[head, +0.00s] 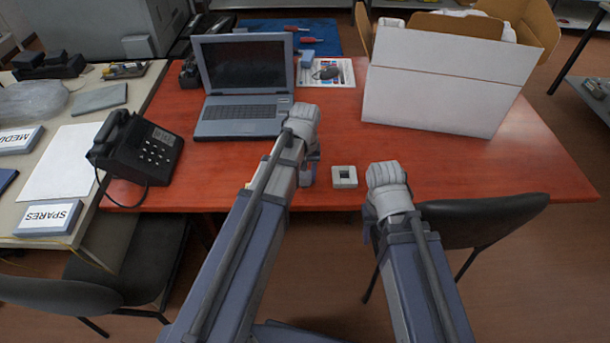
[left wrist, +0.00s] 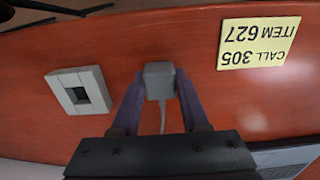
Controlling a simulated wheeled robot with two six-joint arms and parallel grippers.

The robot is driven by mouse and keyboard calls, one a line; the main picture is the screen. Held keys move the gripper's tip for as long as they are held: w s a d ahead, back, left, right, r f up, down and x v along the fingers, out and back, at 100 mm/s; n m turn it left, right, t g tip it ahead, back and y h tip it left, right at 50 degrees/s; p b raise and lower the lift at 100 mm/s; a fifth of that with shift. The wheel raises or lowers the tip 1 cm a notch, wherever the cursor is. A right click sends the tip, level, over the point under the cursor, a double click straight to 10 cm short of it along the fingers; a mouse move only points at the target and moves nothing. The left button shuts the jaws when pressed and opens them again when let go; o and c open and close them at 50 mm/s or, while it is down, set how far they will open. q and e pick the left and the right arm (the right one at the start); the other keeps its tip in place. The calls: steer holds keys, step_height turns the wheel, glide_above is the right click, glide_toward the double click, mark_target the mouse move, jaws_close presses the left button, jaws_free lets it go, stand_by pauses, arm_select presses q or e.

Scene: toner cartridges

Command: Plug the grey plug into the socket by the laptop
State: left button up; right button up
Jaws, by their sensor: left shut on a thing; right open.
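The socket (head: 344,177) is a pale square block with a dark square recess, on the red table right of and in front of the laptop (head: 243,86). It also shows at the left in the left wrist view (left wrist: 80,90). The grey plug (left wrist: 158,80) is held between the fingers of my left gripper (left wrist: 158,98), its grey cord trailing back toward the wrist. In the head view my left gripper (head: 310,172) is just left of the socket, and the plug is hard to make out. My right gripper (head: 371,212) is open at the table's front edge, right of the socket, its fingers mostly hidden.
A white box (head: 440,95) stands at the back right. A black phone (head: 137,150) is at the left. A yellow note (left wrist: 258,42) lies on the table near the plug. A chair (head: 480,222) stands at the front right. The table right of the socket is clear.

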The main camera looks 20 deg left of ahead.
mark_target(305, 174)
arm_select(q)
jaws_close()
steer(key=shift+r+p, duration=1.85)
steer(key=shift+p, duration=0.05)
arm_select(e)
steer(key=shift+r, duration=1.9)
arm_select(q)
steer(key=shift+r+p, duration=1.9)
steer(key=shift+r, duration=0.05)
arm_select(e)
step_height(305, 174, up, 4)
steer(key=shift+f, duration=0.15)
arm_select(q)
steer(key=shift+d, duration=0.1)
